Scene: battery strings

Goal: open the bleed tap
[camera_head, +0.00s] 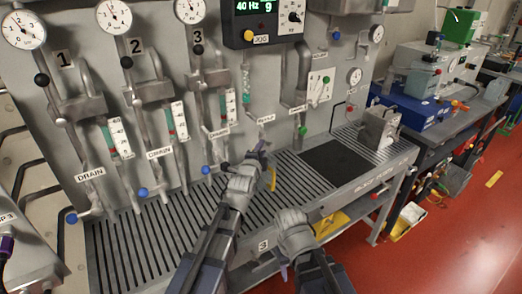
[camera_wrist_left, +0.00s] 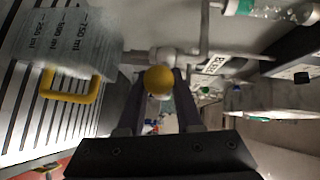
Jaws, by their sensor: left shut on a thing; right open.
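The bleed tap shows in the left wrist view as a yellow ball knob (camera_wrist_left: 158,80) on a pale valve body (camera_wrist_left: 165,55), beside a label (camera_wrist_left: 214,64) that reads BLEED. My left gripper (camera_head: 260,148) reaches up to the panel below the BLEED label (camera_head: 266,119). Its two dark fingers, seen in the left wrist view (camera_wrist_left: 160,92), are shut on the yellow knob. In the head view the gripper hides the knob. My right gripper (camera_head: 284,268) is lower, in front of the bench edge, open and away from the tap.
A clear measuring jug (camera_wrist_left: 65,40) with a yellow handle (camera_wrist_left: 75,97) stands close beside the left gripper over the slatted grate (camera_head: 150,240). Blue-knobbed drain taps (camera_head: 143,192) line the panel to the left. A dark mat (camera_head: 335,160) lies to the right.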

